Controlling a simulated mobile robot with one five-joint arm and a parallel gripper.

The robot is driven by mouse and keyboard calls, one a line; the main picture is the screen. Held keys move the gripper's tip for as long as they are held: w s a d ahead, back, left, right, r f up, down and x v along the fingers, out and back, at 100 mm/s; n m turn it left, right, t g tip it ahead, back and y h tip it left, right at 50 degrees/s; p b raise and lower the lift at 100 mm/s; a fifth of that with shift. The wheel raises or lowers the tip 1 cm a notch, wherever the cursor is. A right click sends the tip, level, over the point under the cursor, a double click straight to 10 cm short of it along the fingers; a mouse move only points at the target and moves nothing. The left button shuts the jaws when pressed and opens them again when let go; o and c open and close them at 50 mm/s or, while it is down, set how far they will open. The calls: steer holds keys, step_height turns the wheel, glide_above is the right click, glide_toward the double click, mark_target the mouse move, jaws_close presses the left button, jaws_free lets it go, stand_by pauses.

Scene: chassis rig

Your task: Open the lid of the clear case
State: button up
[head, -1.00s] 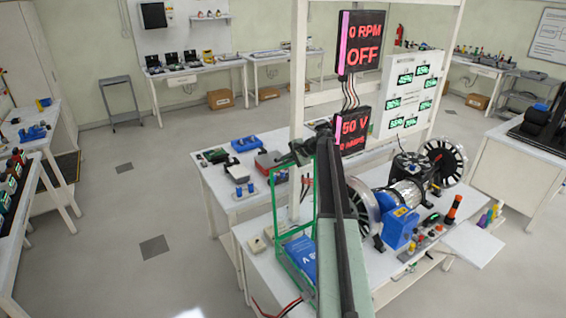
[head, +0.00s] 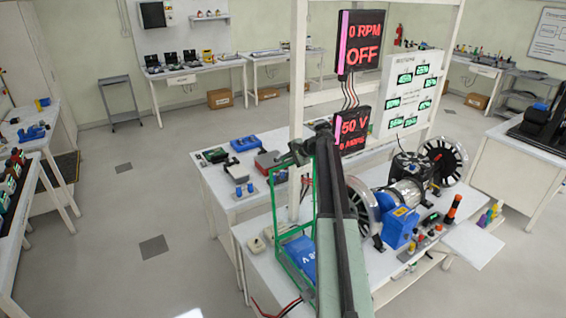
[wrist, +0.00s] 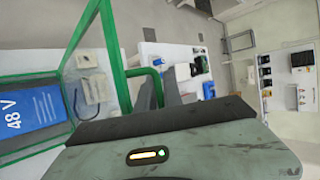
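The clear case (head: 274,210) has green edges and stands on the near bench, left of my arm. A blue 48 V block (head: 301,256) sits in it; the block also shows in the wrist view (wrist: 38,118). A green-edged clear panel, seemingly the lid, stands steeply above the block. Its green edge (wrist: 113,50) runs upward in the wrist view, with a small green handle (wrist: 152,68) beside my fingers. My gripper (head: 297,152) is at the panel's top edge. My gripper's fingers (wrist: 162,88) are close together by the handle; their grip on it is not clear.
A motor rig with a blue housing (head: 400,225) and wheels stands right of my arm. A rack post (head: 298,80) with red display panels (head: 361,42) rises close behind my gripper. Open floor (head: 150,200) lies to the left.

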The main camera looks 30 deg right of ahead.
steer(key=shift+s+a+f, duration=0.1)
steer(key=d+r+p, duration=0.4)
steer(key=r+p, duration=0.4)
stand_by(0.5)
steer(key=shift+a+r, duration=0.1)
steer(key=s+d+r+p, duration=0.2)
steer(key=s+d, duration=0.5)
steer(key=s, duration=0.5)
steer(key=shift+s+d, duration=0.2)
